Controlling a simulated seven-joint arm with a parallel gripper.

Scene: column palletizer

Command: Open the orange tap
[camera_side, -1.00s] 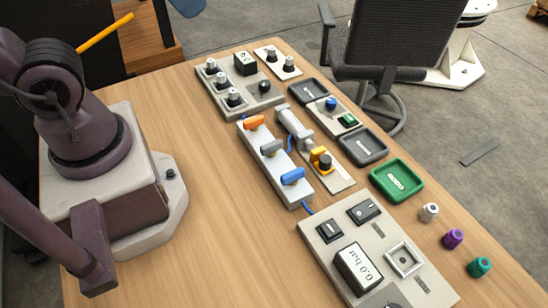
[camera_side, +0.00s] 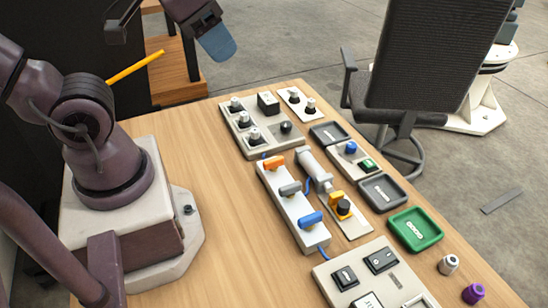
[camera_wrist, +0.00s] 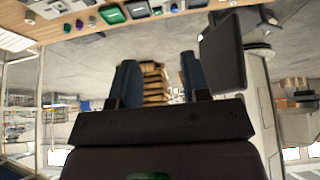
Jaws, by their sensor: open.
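The orange tap (camera_side: 273,162) is a small lever at the far end of a white block (camera_side: 311,235) on the table. A grey tap (camera_side: 290,188) and a blue tap (camera_side: 310,219) sit on the same block, nearer the camera. My gripper shows only partly at the top of the side view, with a blue finger (camera_side: 217,42) high up and well away from the orange tap. In the wrist view my gripper (camera_wrist: 157,78) is open with two dark blue fingers apart and nothing between them. The orange tap cannot be made out in the wrist view.
Behind the taps is a panel with knobs (camera_side: 262,143). To the right are a grey cylinder with a yellow fitting (camera_side: 336,198), grey trays (camera_side: 384,190) and a green tray (camera_side: 415,229). An office chair (camera_side: 437,45) stands beyond the table. The wooden top left of the taps is clear.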

